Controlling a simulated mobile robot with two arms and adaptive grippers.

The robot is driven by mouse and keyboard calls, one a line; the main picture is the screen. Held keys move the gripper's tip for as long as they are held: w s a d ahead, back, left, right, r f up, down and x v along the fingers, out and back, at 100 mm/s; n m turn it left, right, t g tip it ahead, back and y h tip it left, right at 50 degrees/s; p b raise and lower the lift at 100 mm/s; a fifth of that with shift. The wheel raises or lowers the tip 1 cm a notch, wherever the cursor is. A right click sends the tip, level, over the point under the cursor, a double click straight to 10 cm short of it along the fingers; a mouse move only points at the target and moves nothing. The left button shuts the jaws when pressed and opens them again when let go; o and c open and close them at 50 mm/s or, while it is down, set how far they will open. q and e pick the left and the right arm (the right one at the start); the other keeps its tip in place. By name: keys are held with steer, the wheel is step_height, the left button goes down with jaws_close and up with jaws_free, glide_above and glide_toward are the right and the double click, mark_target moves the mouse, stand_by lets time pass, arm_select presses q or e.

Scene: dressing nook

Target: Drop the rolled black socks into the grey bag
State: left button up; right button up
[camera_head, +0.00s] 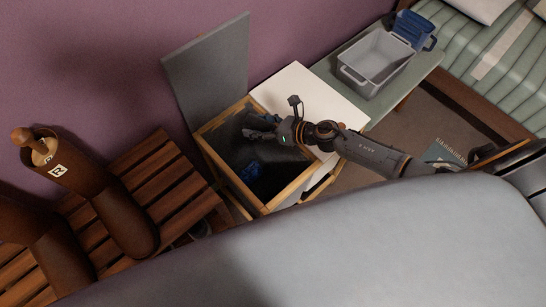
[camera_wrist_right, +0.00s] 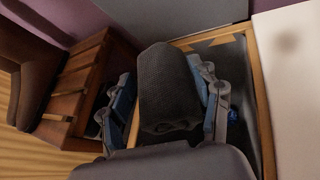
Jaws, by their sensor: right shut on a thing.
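The rolled black socks (camera_wrist_right: 165,85) are a dark ribbed roll between the two fingers of my right gripper (camera_wrist_right: 168,108) in the right wrist view. In the head view, my right gripper (camera_head: 262,127) is over the open wooden chest (camera_head: 206,150), shut on the socks, which are hard to make out there against the dark inside. The grey bag (camera_head: 372,62), an open-topped grey container with handles, stands on a pale green surface at the upper right, apart from the gripper. My left gripper is in neither view.
The chest's grey lid (camera_head: 212,68) stands raised. A blue item (camera_head: 252,172) lies inside the chest. A white top (camera_head: 300,88) lies between chest and bag. A blue container (camera_head: 412,30) adjoins the bag. Tall brown boots (camera_head: 85,185) stand on a slatted wooden bench (camera_head: 165,180) at left.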

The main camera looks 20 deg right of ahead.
steer(key=shift+s+f+b, duration=0.2)
steer(key=shift+f+b, duration=0.4)
steer(key=shift+f, duration=0.1)
step_height(320, 180, down, 4)
steer(key=b, duration=0.3)
steer(key=shift+d+b, duration=0.1)
steer(key=shift+b, duration=0.25)
steer(key=o, duration=0.8)
steer(key=shift+f, duration=0.1)
steer(key=o, duration=0.4)
steer(key=shift+c, duration=0.2)
